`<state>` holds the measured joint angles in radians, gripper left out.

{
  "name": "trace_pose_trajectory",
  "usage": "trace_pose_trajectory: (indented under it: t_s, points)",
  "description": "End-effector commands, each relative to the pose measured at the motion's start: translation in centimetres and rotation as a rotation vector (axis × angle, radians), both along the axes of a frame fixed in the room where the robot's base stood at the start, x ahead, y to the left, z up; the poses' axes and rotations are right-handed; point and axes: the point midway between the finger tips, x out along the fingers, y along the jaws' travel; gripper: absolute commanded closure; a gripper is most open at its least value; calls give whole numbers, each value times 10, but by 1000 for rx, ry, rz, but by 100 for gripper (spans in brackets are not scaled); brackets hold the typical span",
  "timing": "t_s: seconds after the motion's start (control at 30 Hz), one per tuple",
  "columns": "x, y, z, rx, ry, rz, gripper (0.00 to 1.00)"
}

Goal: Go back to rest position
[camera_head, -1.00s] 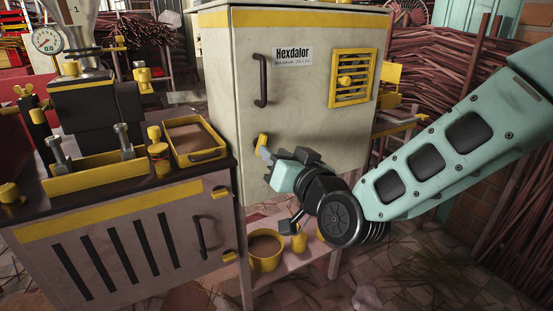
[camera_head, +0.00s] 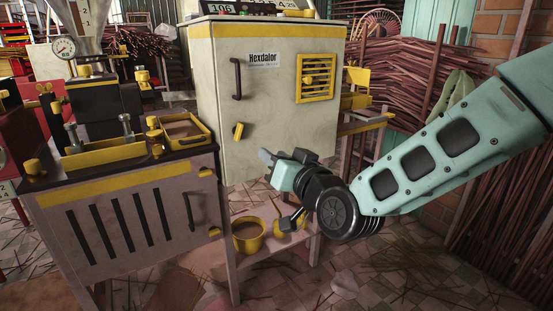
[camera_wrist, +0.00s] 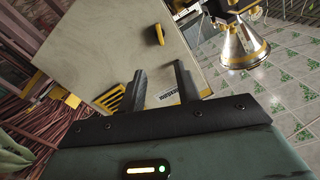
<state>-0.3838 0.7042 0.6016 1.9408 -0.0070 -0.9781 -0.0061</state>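My gripper (camera_head: 266,157) is in front of the lower part of a cream cabinet labelled Hexdalor (camera_head: 275,110), with the arm reaching in from the right. In the wrist view my gripper (camera_wrist: 161,80) shows two dark fingers standing apart, with nothing between them. The cabinet fills the upper middle of the wrist view (camera_wrist: 120,45). Its yellow knob (camera_head: 238,131) is left of my gripper and apart from it; it also shows in the wrist view (camera_wrist: 158,35). The cabinet door is shut.
A workbench (camera_head: 120,225) with yellow fittings stands at the left. A yellow pot (camera_head: 248,237) is on the low shelf below the cabinet. Bundles of sticks (camera_head: 400,75) line the back right. A funnel (camera_wrist: 242,48) shows in the wrist view. Floor at the lower right looks mostly open.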

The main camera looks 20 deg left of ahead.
Motion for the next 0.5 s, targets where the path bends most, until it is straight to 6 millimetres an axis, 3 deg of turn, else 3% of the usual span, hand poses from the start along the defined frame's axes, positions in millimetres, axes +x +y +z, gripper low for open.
trace_pose_trajectory:
  t_s: [0.33, 0.5]
  points:
    - [-1, 0, 0, -6, 2, 2, 67]
    - [-27, -16, -13, -179, 75, 61, 67]
